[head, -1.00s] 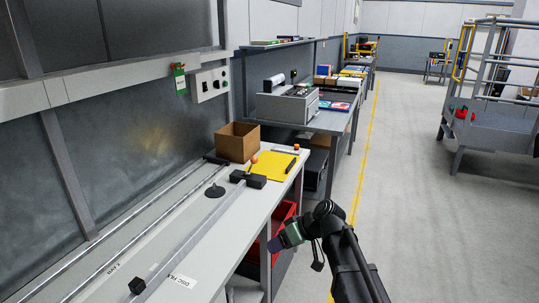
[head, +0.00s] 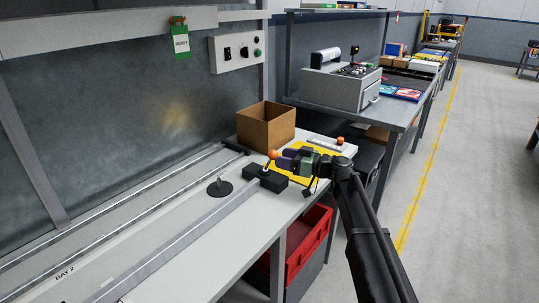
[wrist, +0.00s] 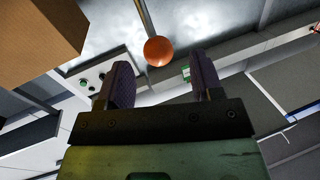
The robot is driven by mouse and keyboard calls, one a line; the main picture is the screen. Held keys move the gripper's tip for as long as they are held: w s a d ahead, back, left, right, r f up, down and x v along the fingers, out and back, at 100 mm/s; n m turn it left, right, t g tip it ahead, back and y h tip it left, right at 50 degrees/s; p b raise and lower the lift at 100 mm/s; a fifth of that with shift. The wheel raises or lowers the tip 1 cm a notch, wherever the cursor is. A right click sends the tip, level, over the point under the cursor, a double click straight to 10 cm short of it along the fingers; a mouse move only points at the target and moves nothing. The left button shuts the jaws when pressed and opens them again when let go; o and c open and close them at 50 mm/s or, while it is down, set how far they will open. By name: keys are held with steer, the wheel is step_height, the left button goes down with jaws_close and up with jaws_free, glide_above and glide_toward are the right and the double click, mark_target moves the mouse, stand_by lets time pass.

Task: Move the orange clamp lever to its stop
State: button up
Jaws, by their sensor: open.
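The orange clamp lever's ball knob (head: 272,154) tops a thin rod that rises from a black block (head: 266,178) on the bench. The lever leans slightly to the right at its top in the head view. My gripper (head: 282,159) is open, its dark purple fingers pointing left at the knob. In the wrist view the orange knob (wrist: 158,51) lies just beyond the fingertips of my gripper (wrist: 160,75), in line with the gap between them. The rod shows there too. Contact is not visible.
An open cardboard box (head: 265,128) stands behind the lever. A round black disc with a stem (head: 219,187) stands left. Long rails run along the bench (head: 190,265).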

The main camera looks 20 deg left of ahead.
mark_target(270, 161)
steer(key=a, duration=0.6)
steer(key=shift+w+a, duration=0.1)
steer(key=shift+w, duration=0.1)
